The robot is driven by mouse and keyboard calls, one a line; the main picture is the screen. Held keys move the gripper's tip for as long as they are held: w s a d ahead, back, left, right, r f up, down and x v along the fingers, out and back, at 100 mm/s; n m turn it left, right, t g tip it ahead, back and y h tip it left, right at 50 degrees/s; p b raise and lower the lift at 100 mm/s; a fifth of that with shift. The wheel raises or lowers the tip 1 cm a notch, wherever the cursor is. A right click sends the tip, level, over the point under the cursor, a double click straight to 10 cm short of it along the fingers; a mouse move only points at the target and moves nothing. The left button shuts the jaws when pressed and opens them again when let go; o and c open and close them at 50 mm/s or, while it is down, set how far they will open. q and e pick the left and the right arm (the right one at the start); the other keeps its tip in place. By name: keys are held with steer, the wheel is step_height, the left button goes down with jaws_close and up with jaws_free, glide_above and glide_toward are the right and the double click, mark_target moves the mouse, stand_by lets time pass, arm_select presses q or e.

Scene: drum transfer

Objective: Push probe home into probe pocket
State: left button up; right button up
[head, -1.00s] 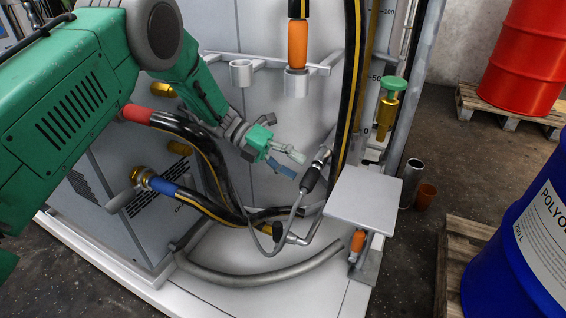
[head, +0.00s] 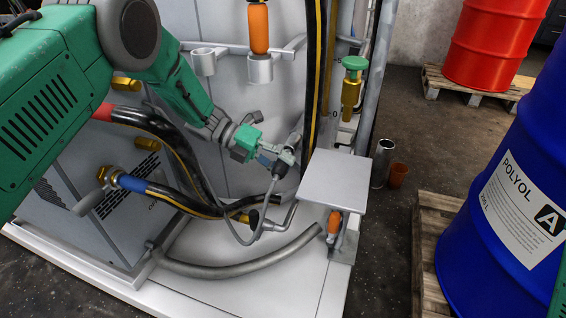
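The probe (head: 279,171) looks like a dark handle with a grey cable hanging in a loop below it. It sits in front of the pale machine panel, its upper end near a metal fitting (head: 296,141). My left gripper (head: 285,157) is at the probe's handle, its fingers overlapping it in the head view. I cannot tell whether the fingers are closed on it or only beside it. The probe pocket cannot be made out clearly; the fingers and fitting cover that spot. My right gripper is out of view.
A grey square plate (head: 345,181) stands just right of the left gripper. Thick black-and-yellow hoses (head: 190,165) run behind and below my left arm. An orange-handled tool (head: 258,29) hangs in a holder above. A blue drum (head: 470,235) and a red drum (head: 488,48) stand right.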

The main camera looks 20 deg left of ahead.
arm_select(q)
steer(key=shift+s, duration=0.1)
jaws_close()
steer(key=shift+s+a+p, duration=0.15)
steer(key=shift+s+p, duration=1.7)
steer(key=shift+s, duration=0.6)
steer(key=s+p, duration=0.2)
steer(key=s, duration=0.2)
